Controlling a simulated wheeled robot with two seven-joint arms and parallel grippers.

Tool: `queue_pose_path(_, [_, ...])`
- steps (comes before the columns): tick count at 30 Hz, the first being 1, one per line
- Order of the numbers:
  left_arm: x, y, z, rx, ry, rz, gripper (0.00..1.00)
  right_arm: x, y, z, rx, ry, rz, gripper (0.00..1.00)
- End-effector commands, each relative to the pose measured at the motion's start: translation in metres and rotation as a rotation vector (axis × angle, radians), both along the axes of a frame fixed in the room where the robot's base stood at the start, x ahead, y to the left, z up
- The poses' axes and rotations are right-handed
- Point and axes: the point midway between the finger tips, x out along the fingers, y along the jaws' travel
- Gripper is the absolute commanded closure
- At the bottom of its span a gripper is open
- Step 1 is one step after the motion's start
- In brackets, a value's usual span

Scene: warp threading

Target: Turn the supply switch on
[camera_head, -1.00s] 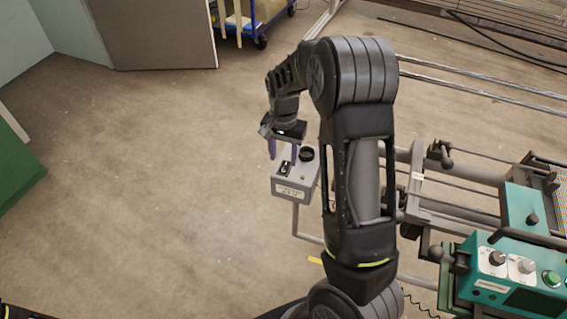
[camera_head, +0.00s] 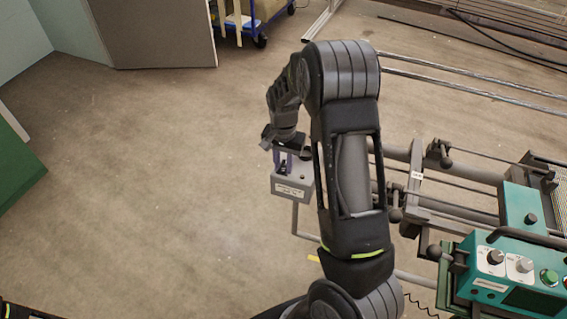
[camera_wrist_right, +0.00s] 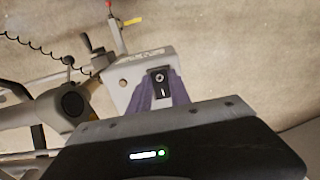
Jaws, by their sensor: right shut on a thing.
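The supply switch (camera_wrist_right: 158,83) is a black rocker with white marks, set in the face of a small grey box (camera_head: 293,189). The box also shows in the right wrist view (camera_wrist_right: 150,62). My right gripper (camera_head: 282,163) is down at the box top with its purple fingers. In the right wrist view the fingers (camera_wrist_right: 160,92) stand on either side of the switch, close around it. Its lower part is hidden behind the gripper body. In the head view the switch is mostly covered by the gripper.
The box stands on a grey post frame (camera_head: 295,220). To the right are machine rails and a teal control panel (camera_head: 510,270) with knobs and a green button. The floor left of the box is clear. A blue cart (camera_head: 262,25) stands at the back.

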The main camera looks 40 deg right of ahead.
Motion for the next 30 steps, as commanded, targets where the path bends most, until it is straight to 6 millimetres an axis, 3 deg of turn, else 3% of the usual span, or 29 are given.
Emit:
queue_pose_path(6, [0.0,0.0,0.0,0.0,0.0,0.0,0.64,0.0,0.0,0.0,0.0,0.0,0.0,1.0])
queue_pose_path(17, [0.0,0.0,-0.002,0.0,0.0,0.0,0.64,0.001,-0.002,-0.001,0.021,0.016,-0.002,1.0])
queue_pose_path(30, [0.001,-0.001,-0.01,-0.003,-0.004,-0.002,0.64,0.005,-0.008,0.002,0.246,0.156,0.0,1.0])
